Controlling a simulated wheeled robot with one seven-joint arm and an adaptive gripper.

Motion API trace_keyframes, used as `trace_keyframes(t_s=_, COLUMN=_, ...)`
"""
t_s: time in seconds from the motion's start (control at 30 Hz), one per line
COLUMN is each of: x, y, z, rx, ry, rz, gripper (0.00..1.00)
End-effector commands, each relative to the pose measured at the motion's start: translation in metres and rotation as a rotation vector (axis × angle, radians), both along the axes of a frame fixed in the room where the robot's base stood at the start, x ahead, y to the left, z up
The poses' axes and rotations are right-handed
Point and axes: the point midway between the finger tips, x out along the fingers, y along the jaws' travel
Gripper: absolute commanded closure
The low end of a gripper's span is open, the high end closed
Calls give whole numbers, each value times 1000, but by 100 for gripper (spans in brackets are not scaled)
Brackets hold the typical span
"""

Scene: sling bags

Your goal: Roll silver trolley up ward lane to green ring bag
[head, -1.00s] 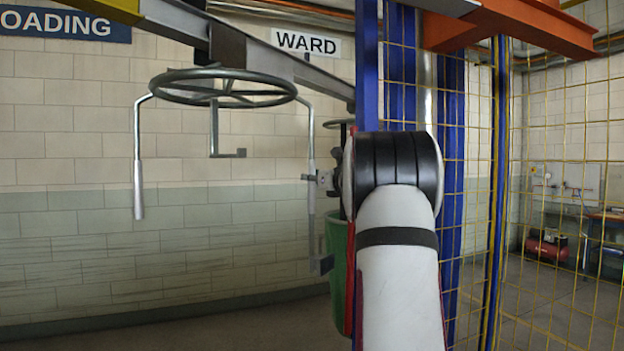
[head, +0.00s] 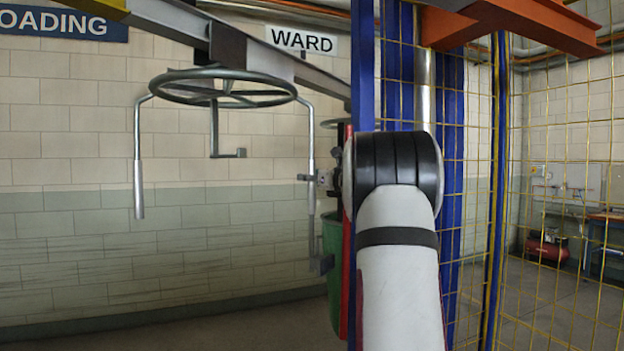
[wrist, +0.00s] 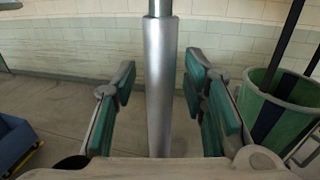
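The silver trolley is a round ring frame (head: 223,88) hanging under the overhead rail, with rods hanging from it. Its left rod ends in a thick silver grip (head: 138,190). My gripper (head: 318,180) is at the right rod. In the wrist view a silver grip (wrist: 160,90) stands upright between my green-padded fingers (wrist: 162,105), with a gap on each side; my gripper is open around it. A green bag (head: 332,245), partly hidden by my arm, hangs beyond; the wrist view shows a green bag (wrist: 268,108) with a dark stripe at right.
The WARD sign (head: 301,40) and the LOADING sign (head: 64,22) are on the wall. Blue posts (head: 362,70) and a yellow mesh fence (head: 560,200) stand at right. A blue bin (wrist: 14,143) is at the wrist view's lower left. Floor beneath the trolley looks clear.

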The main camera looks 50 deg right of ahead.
Motion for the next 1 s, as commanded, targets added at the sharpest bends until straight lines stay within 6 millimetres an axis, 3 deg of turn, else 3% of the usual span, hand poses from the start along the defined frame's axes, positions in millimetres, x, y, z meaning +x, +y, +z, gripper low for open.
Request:
trace_keyframes(t_s=0.23, x=-11, y=3, z=1, rx=0, ry=0, rz=-2, gripper=61)
trace_keyframes(t_s=0.7, x=-94, y=32, z=0, rx=0, ry=0, rz=-1, gripper=61)
trace_keyframes(t_s=1.0, x=-113, y=39, z=-1, rx=1, ry=0, rz=-1, gripper=61)
